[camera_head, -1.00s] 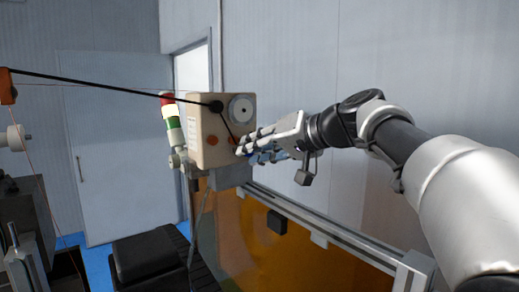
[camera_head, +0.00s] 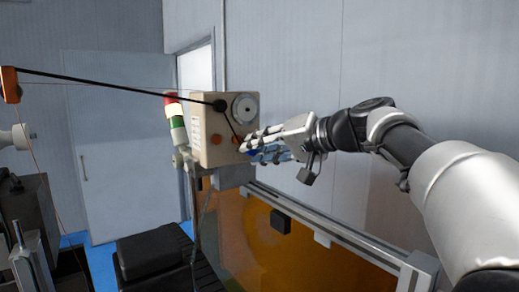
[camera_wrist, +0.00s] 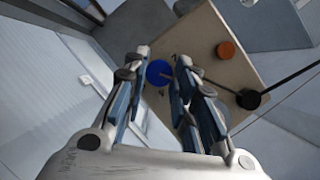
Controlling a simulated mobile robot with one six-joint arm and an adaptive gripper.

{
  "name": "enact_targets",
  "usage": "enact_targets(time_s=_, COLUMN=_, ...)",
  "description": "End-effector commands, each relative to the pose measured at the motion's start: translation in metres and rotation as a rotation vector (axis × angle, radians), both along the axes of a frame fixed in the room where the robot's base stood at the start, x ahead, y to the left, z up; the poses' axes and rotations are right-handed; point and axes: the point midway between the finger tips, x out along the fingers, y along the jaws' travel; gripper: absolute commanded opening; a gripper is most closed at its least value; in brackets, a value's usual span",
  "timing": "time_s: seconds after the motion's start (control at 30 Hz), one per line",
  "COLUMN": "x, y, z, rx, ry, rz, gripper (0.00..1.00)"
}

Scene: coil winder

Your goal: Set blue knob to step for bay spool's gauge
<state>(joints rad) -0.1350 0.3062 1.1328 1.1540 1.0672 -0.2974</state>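The blue knob (camera_wrist: 158,73) is a round disc on the cream control box (camera_head: 211,118). In the wrist view it shows between my fingertips, with the fingers on either side. In the head view, a bit of blue knob (camera_head: 251,152) shows at the box's lower right, mostly hidden behind my fingers. My gripper (camera_wrist: 163,60) is open, its fingers pointing at the box face; I cannot tell if a finger touches the knob. It also shows in the head view (camera_head: 246,148). The step marks around the knob are too small to read. I cannot identify the bay spool or its gauge.
The box also carries an orange button (camera_head: 215,140), a grey dial (camera_head: 244,108) and a black pivot with a long rod (camera_head: 120,88). A signal tower (camera_head: 177,120) stands at its left. Below are an orange translucent panel (camera_head: 245,235) and a metal rail (camera_head: 345,235).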

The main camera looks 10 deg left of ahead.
Motion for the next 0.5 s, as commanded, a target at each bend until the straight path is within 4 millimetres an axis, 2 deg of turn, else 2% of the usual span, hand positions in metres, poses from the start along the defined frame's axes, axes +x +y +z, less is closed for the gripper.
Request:
enact_targets(time_s=0.23, x=-0.0003, y=0.0001, z=-0.0002, rx=-0.001, ry=0.000, rz=0.001, gripper=0.43)
enact_targets(time_s=0.5, x=-0.0004, y=0.0000, z=-0.0007, rx=-0.002, ry=0.002, rz=0.002, gripper=0.44)
